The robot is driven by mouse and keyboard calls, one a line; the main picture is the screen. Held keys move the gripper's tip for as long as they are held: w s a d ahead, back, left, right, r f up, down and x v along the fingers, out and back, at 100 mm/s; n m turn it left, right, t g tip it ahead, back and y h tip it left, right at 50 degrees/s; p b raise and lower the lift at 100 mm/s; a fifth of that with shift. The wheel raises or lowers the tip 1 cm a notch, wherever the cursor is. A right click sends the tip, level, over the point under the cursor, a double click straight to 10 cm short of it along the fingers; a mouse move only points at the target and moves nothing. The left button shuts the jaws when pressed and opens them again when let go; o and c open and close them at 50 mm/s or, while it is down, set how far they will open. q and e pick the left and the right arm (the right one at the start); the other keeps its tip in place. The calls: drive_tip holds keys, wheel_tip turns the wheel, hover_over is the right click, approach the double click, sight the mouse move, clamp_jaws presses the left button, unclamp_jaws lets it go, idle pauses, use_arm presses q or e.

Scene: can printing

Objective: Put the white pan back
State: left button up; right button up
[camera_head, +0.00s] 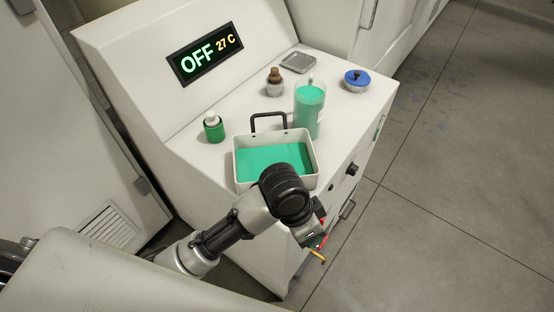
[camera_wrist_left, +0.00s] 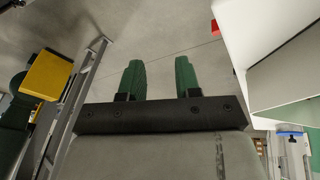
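The white pan (camera_head: 314,163), a rectangular tray with a black handle at its back, sits on the front of the white machine's top. It holds a flat green fill. My left arm reaches over its front right part and hides that corner. My left gripper (camera_head: 315,240) hangs in front of the machine's front edge, apart from the pan. In the left wrist view the left gripper (camera_wrist_left: 160,77) has two green fingers spread apart with nothing between them. My right gripper is in neither view.
On the machine top (camera_head: 235,105) stand a clear beaker of green liquid (camera_head: 310,108), a green bottle with a white cap (camera_head: 213,128), a brown-topped jar (camera_head: 274,82), a blue-lidded container (camera_head: 356,79) and a grey tray (camera_head: 298,62). The display (camera_head: 205,54) reads OFF 27 C. Open floor lies right.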

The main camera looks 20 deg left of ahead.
use_arm(q)
drive_tip(key=w+a+r+m+y, duration=0.1)
drive_tip(key=w+a+r+y, duration=0.1)
drive_tip(key=w, duration=0.2)
drive_tip(key=w+a+r+m+g+y, duration=0.1)
drive_tip(key=w+a+r+y, duration=0.1)
drive_tip(key=w+r+y, duration=0.1)
drive_tip(key=w+a+r+m+g+y, duration=0.1)
drive_tip(key=w+a+r+y, duration=0.1)
drive_tip(key=w, duration=0.4)
drive_tip(key=shift+a+r+y, duration=0.1)
drive_tip(key=shift+r+y, duration=0.4)
drive_tip(key=shift+r, duration=0.15)
drive_tip(key=x, duration=0.4)
drive_tip(key=p+x, duration=0.1)
drive_tip(key=x, duration=0.4)
drive_tip(key=shift+s+a+f, duration=0.15)
drive_tip(key=shift+s+a, duration=0.05)
drive_tip(key=shift+s, duration=0.05)
drive_tip(key=shift+s+a+f, duration=0.1)
drive_tip(key=shift+a+f, duration=0.05)
drive_tip(key=shift+f, duration=0.35)
clamp_jaws()
drive_tip(key=shift+r, duration=0.1)
